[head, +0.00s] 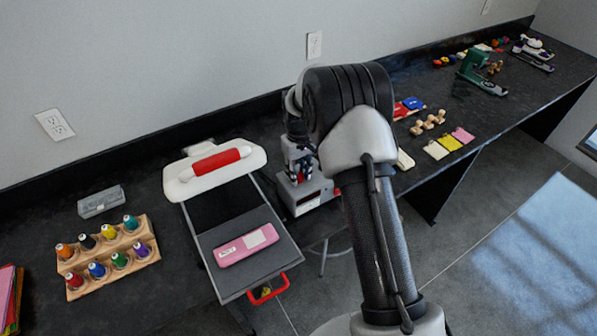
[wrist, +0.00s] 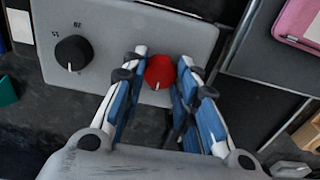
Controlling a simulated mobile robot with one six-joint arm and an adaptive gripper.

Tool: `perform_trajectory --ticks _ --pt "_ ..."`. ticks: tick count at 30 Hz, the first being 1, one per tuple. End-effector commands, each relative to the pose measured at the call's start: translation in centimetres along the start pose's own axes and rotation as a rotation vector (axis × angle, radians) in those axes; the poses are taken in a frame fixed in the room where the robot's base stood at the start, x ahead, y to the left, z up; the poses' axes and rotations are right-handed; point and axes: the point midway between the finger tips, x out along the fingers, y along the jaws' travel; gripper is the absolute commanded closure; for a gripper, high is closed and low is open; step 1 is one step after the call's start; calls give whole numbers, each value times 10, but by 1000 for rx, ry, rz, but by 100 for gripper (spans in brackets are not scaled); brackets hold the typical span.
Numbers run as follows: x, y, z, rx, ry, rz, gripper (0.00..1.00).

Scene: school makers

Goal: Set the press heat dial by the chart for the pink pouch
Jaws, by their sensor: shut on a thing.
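The heat press (head: 255,158) is white with a red handle, and its grey tray (head: 222,284) is pulled out. The pink pouch (head: 247,245) with pale labels lies on the tray; its edge shows in the wrist view (wrist: 300,22). A grey control box (head: 312,195) stands right of the press. In the wrist view its panel (wrist: 110,22) has a black dial (wrist: 73,52) with small marks and a red dial (wrist: 160,70) with a white pointer toward the picture bottom. My gripper (wrist: 160,80) is shut on the red dial. I cannot make out a chart.
A wooden rack of thread spools (head: 140,252) and a grey box (head: 101,202) stand left of the press. Stamps (head: 428,122), coloured pouches (head: 450,143) and a green machine (head: 481,72) lie farther right on the dark bench. A red tray handle (head: 268,290) juts over the front edge.

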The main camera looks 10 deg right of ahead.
Motion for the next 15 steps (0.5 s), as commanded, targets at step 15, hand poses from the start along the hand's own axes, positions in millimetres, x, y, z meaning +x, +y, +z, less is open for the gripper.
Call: perform_trajectory --ticks 15 --pt "0 0 0 0 0 0 50"
